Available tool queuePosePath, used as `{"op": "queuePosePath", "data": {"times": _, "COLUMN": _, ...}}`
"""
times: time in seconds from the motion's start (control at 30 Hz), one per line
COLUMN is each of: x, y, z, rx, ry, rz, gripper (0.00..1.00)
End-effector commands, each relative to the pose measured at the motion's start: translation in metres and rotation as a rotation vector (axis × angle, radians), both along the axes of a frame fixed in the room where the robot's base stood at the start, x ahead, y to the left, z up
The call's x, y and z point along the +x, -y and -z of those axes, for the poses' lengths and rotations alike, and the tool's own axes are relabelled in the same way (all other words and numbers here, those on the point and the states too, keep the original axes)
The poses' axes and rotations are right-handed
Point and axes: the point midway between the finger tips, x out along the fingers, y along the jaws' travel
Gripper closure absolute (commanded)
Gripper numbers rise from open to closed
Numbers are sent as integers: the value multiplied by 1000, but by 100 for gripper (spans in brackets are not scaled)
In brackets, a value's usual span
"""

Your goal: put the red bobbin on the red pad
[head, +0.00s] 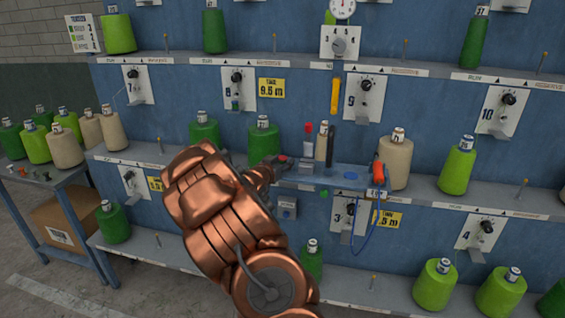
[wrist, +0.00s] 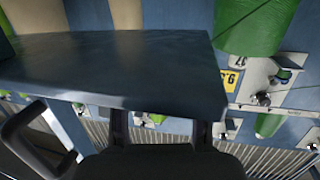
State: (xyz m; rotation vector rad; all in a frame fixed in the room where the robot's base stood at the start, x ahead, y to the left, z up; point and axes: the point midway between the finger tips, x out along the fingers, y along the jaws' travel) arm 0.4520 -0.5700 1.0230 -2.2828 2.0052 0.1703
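In the head view, my gripper (head: 272,168) is at the left end of a blue tray (head: 335,183) in front of the middle shelf. A small red patch (head: 281,158) shows right at the gripper; I cannot tell whether it is the red bobbin or the red pad. A blue pad (head: 350,175) lies on the tray, and a small green piece (head: 324,193) is at its front. In the wrist view, a dark blue slab (wrist: 120,70) fills the upper middle and hides my fingertips. The two dark fingers stand apart below it; what is between their tips is hidden.
A side table (head: 50,182) at left bears several cones and small coloured pieces. A red-topped item (head: 308,135), a dark upright item (head: 331,140) and a beige cone (head: 396,160) stand behind the tray.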

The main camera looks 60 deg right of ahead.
Motion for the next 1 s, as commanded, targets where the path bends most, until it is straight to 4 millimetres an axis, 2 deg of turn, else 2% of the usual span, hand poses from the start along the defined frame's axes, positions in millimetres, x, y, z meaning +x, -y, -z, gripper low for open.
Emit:
{"op": "queuePosePath", "data": {"times": 0.47, "x": 0, "y": 0, "z": -5, "rx": -1, "ry": -1, "rz": 0, "gripper": 45}}
{"op": "queuePosePath", "data": {"times": 0.67, "x": -2, "y": -21, "z": -4, "rx": 1, "ry": -2, "rz": -1, "gripper": 45}}
{"op": "queuePosePath", "data": {"times": 1.0, "x": -7, "y": -67, "z": -11, "rx": 2, "ry": 0, "rz": -3, "gripper": 45}}
